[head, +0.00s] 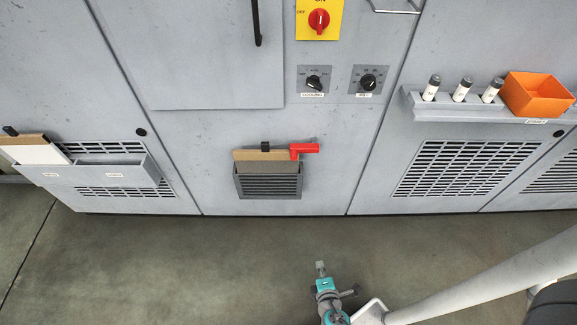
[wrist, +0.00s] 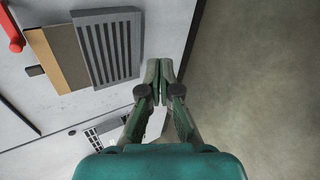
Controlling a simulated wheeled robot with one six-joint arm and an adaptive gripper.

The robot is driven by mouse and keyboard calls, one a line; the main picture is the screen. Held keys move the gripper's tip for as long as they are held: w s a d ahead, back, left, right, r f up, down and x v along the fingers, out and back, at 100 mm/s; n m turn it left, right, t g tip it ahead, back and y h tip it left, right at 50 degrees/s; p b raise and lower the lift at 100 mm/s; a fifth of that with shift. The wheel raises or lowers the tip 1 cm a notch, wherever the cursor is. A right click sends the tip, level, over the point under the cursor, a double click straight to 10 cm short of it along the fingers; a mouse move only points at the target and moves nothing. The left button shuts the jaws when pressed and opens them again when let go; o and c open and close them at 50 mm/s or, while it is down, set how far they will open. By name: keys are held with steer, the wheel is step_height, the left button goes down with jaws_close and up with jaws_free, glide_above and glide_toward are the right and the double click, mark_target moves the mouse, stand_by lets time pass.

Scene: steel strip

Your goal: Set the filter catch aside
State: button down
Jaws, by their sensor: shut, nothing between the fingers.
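The red catch (head: 305,150) is a lever at the upper right corner of the filter unit on the middle cabinet panel, its arm pointing right. In the wrist view the red catch (wrist: 13,30) shows at the top left, partly cut off. Beside it is the filter's tan edge (head: 262,155) with a small black tab (head: 265,146), above the dark slatted grille (head: 268,184). My gripper (head: 320,270) is in front of and below the grille, apart from it. In the wrist view its fingertips (wrist: 159,78) are together and empty.
A grey document holder (head: 105,172) juts out at the left. A ledge with several capped tubes and an orange bin (head: 536,96) juts out at the right. A red knob (head: 319,20) and two black dials sit above. The floor (head: 180,265) before the cabinets is clear.

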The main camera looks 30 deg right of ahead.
mark_target(290, 153)
steer(key=w+d+r+n+t+h, duration=0.1)
steer(key=w+n+h, duration=0.1)
steer(key=w, duration=0.4)
steer(key=w+d+r+n+h, duration=0.1)
steer(key=w+d+n+h, duration=0.1)
steer(key=w, duration=0.5)
steer(key=w+a+r+n+t+h, duration=0.3)
steer(key=w+r, duration=0.5)
steer(key=w, duration=0.4)
steer(key=shift+r+t+h, duration=0.35)
steer(key=shift+t+h, duration=0.05)
steer(key=shift+t, duration=0.2)
steer(key=shift+a, duration=0.1)
steer(key=x, duration=1)
steer(key=shift+s+d+r, duration=0.3)
steer(key=shift+d+r, duration=0.15)
steer(key=shift+r, duration=0.35)
steer(key=shift+s+d+r, duration=0.3)
steer(key=shift+d+r, duration=0.2)
steer(key=shift+r, duration=0.3)
steer(key=shift+r, duration=0.15)
steer(key=shift+r+m, duration=0.2)
steer(key=shift+m, duration=0.1)
